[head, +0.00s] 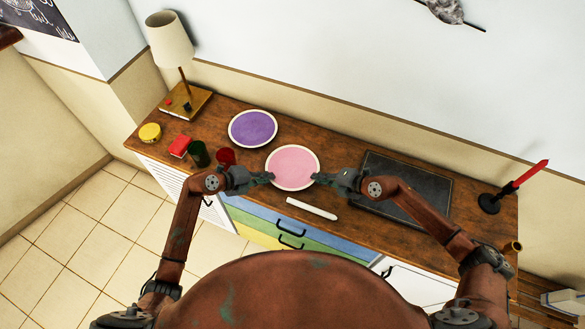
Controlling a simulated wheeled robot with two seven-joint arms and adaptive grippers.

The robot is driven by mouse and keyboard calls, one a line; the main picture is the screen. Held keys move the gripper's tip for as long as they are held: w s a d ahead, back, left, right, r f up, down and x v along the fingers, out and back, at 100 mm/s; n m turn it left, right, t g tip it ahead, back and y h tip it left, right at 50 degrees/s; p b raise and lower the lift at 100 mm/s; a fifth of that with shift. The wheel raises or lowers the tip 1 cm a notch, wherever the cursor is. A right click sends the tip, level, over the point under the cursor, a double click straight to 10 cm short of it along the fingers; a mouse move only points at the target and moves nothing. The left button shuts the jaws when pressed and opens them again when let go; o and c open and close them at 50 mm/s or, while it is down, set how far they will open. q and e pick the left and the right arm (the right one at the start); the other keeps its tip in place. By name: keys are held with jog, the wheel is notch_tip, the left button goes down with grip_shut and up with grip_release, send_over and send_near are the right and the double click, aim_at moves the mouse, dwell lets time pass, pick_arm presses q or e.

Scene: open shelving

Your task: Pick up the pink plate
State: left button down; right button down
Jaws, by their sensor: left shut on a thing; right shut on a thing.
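The pink plate (293,166) is round with a white rim, and it is over the middle of the wooden cabinet top. My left gripper (269,178) is at the plate's left edge, shut on its rim. My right gripper (317,178) is at the right edge, shut on its rim. The fingertips cover small parts of the rim. I cannot tell whether the plate touches the wood or is slightly above it.
A purple plate (252,128) lies behind left. A white stick (312,209) lies in front of the pink plate. A dark board (405,186) is at right, beside a red candle (530,174) in a holder. Red and dark green cups (199,153), a red box and a lamp (170,40) stand left.

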pick_arm(q)
jog(key=shift+r, duration=0.15)
pick_arm(e)
jog(key=shift+r, duration=0.2)
